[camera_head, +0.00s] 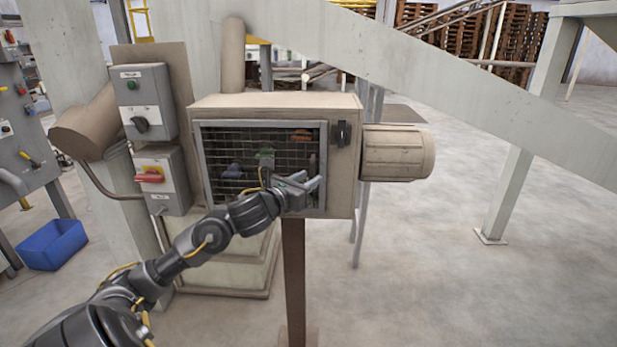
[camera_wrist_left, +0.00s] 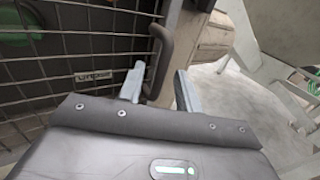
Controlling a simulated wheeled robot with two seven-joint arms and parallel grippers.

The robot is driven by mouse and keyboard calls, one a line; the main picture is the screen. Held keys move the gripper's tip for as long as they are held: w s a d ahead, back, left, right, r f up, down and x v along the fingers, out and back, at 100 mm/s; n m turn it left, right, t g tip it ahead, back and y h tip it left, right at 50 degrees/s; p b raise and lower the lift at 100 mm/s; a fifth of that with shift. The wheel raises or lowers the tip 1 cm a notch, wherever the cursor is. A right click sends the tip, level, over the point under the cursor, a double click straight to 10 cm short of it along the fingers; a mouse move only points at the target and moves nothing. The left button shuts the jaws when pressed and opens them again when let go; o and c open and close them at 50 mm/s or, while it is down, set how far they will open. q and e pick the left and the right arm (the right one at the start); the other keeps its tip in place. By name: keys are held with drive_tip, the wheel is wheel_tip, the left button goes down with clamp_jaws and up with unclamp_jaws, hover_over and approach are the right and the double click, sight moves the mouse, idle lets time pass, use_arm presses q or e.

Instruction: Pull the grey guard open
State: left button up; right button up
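The grey guard (camera_head: 204,165) is a framed wire-mesh door on the front of a beige box, and it looks closed. In the left wrist view its mesh (camera_wrist_left: 85,45) fills the left side, with a small label on it. A dark grey bar handle (camera_wrist_left: 166,42) stands upright at the guard's right edge. My left gripper (camera_head: 310,185) is at the lower right of the guard. In the left wrist view its two fingers (camera_wrist_left: 159,72) are apart, with the handle's lower part showing between and beyond them. I cannot tell whether they touch it. My right gripper is not in view.
A black latch-like part (camera_head: 342,133) sits right of the guard, and a beige motor (camera_head: 397,153) sticks out beyond it. Switch boxes with a red handle (camera_head: 150,175) stand to the left. A blue bin (camera_head: 52,244) is on the floor. Floor at right is clear.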

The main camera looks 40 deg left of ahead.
use_arm(q)
drive_tip(key=shift+w, duration=0.45)
clamp_jaws()
drive_tip(key=shift+s+d, duration=0.1)
drive_tip(key=shift+d, duration=0.05)
